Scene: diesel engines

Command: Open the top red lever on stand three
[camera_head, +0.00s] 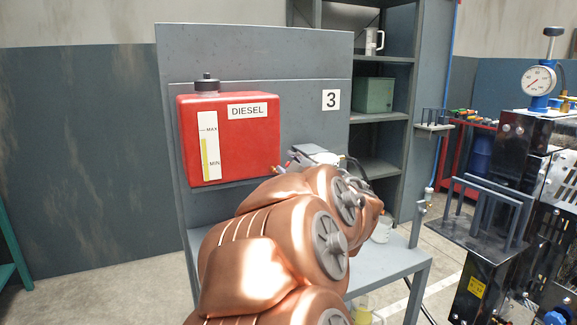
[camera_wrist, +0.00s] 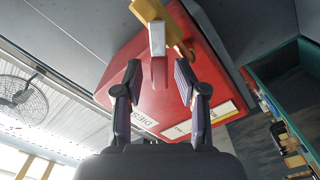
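Stand three (camera_head: 300,55) is a grey panel with a "3" label and a red DIESEL tank (camera_head: 228,160) on its front. In the wrist view, a brass fitting (camera_wrist: 150,11) with a silver part (camera_wrist: 157,39) shows against the tank (camera_wrist: 150,100). A narrow red piece, seemingly the lever (camera_wrist: 159,72), extends from the silver part towards my gripper (camera_wrist: 159,75). My gripper is open, with one finger on either side of this red piece. I cannot tell whether either finger touches it. In the head view, my arm hides much of the area below the tank.
A grey bench top (camera_head: 400,262) lies below the panel, with a clear container (camera_head: 382,230) on it. Shelves (camera_head: 382,115) stand behind on the right. An engine rig with a gauge (camera_head: 539,80) stands at the far right. Floor at the left is free.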

